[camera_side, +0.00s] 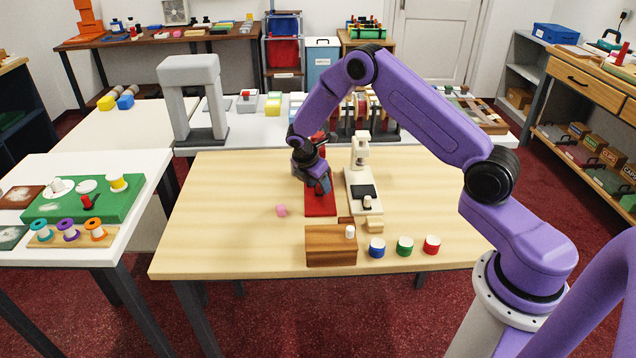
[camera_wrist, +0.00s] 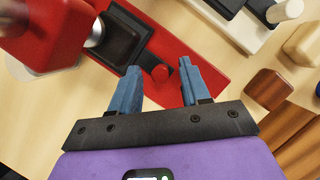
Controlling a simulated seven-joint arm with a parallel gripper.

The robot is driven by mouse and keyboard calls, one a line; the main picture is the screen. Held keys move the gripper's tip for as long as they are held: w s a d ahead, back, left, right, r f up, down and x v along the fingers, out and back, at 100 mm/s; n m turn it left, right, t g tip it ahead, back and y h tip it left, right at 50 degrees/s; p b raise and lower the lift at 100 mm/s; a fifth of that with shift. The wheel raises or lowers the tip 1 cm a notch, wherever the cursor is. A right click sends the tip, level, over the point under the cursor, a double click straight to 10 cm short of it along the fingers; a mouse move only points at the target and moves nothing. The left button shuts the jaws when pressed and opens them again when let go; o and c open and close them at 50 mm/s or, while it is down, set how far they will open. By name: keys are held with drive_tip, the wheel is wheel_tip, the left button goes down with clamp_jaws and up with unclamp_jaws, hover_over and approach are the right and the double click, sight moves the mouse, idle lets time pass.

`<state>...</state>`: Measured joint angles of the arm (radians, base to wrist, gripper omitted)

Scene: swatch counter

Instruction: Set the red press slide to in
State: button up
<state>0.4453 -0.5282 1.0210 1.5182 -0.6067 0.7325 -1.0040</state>
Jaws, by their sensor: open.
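The red press (camera_side: 320,207) stands on the wooden table, beside a similar cream press. The red upper part (camera_wrist: 40,35) of the press fills the upper left. My gripper (camera_side: 323,186) is over the front of the red press. My arm hides part of the press in the side view.
The cream press (camera_side: 372,205) stands close on the right. A wooden block (camera_side: 331,252) with a white knob and blue, green and red spools (camera_side: 404,246) are in front. The table's left side is clear.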

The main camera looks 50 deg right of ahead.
clamp_jaws()
drive_tip(key=shift+d, duration=0.1)
drive_tip(key=shift+w+d, duration=0.6)
drive_tip(key=shift+w, duration=0.1)
unclamp_jaws()
drive_tip(key=shift+a+r, duration=0.1)
drive_tip(key=shift+r, duration=0.05)
